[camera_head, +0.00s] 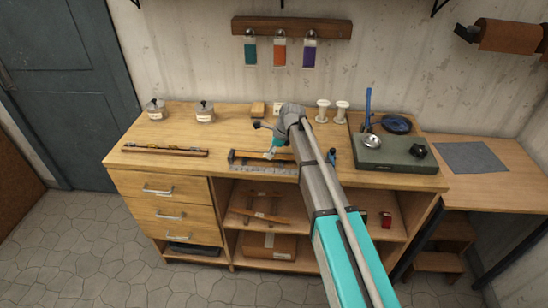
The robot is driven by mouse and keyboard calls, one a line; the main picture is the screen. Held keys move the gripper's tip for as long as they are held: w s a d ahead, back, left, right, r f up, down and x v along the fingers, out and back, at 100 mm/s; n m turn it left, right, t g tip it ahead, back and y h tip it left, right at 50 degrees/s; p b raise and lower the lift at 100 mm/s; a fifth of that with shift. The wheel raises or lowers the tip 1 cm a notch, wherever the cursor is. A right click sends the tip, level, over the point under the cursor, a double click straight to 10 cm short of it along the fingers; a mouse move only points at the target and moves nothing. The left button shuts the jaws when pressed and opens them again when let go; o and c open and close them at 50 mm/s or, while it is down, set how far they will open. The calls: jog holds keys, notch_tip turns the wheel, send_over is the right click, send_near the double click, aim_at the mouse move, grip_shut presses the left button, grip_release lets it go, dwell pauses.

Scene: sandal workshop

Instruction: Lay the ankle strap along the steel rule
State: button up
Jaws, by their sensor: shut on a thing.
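The steel rule (255,168) is a grey marked strip lying near the bench's front edge, left of my arm. A tan-brown strip that looks like the ankle strap (248,155) runs lengthwise just behind the rule, roughly parallel to it. A dark piece shows at its left end. My gripper (269,155) points down and is shut on the strap near its middle. My arm comes in from the lower right and hides what lies beyond the strap's right end. I cannot tell whether the strap touches the bench.
A long brown piece with small fittings (165,150) lies at the bench's front left. Two lidded pots (205,111) and two white spools (341,111) stand behind. A dark green slab (390,152) lies to the right. The bench between the pots and the strap is clear.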

jog(key=shift+f+b, duration=0.6)
jog(key=shift+f, duration=0.15)
jog(key=o, duration=0.9)
jog(key=shift+o, duration=0.2)
jog(key=shift+r, duration=0.2)
jog(key=shift+r+p, duration=0.65)
jog(key=shift+p, duration=0.2)
jog(key=p+v, duration=1)
jog(key=v, duration=0.1)
jog(key=shift+d+r+p, duration=0.15)
jog(key=shift+d+p, duration=0.1)
jog(key=shift+p, duration=0.05)
